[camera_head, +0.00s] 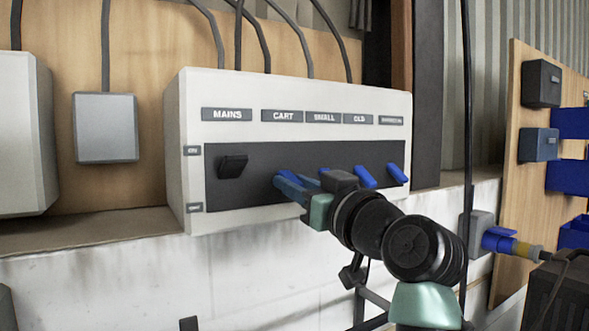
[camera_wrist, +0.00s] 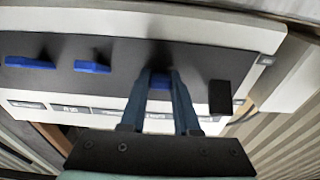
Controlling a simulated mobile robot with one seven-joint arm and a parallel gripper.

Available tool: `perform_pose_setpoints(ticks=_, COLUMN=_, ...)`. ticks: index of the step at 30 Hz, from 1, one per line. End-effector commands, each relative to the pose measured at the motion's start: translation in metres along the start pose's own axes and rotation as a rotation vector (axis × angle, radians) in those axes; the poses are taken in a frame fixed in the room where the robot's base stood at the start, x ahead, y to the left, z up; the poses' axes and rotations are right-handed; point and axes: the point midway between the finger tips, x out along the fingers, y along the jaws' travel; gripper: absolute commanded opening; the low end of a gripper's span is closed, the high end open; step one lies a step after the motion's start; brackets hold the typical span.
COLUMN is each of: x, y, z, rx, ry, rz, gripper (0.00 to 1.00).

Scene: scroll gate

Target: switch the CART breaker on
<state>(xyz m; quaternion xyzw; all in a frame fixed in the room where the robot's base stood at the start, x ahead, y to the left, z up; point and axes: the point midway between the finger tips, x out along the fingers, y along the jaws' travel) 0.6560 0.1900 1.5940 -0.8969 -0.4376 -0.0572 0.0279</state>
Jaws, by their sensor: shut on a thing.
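The white breaker box (camera_head: 300,95) has a dark panel with a row of levers below name labels. The CART label (camera_head: 282,115) is second from the left. My gripper (camera_head: 287,184) reaches in from the lower right to the lever below it. In the wrist view, which shows the box upside down, my gripper (camera_wrist: 160,82) is shut on a blue lever (camera_wrist: 160,85), the CART breaker lever. It is one along from the black MAINS lever (camera_wrist: 220,97). The fingers hide most of the CART lever, so its tilt cannot be told.
The black MAINS lever (camera_head: 233,165) is left of my gripper. Blue levers (camera_head: 365,177) (camera_head: 397,174) stand close on the right. Small tags (camera_head: 192,150) mark the box's left edge. A grey box (camera_head: 105,127) is on the wooden wall; cables rise above.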

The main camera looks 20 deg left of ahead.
Motion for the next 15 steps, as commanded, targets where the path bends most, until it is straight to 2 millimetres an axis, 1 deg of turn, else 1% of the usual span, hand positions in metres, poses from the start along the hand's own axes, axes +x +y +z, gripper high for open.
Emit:
perform_pose_setpoints(ticks=1, x=0.000, y=0.001, z=-0.012, rx=-0.003, ry=-0.046, rz=0.002, gripper=0.00)
perform_pose_setpoints(ticks=15, x=0.003, y=0.001, z=-0.033, rx=0.001, ry=-0.496, rz=0.002, gripper=0.00)
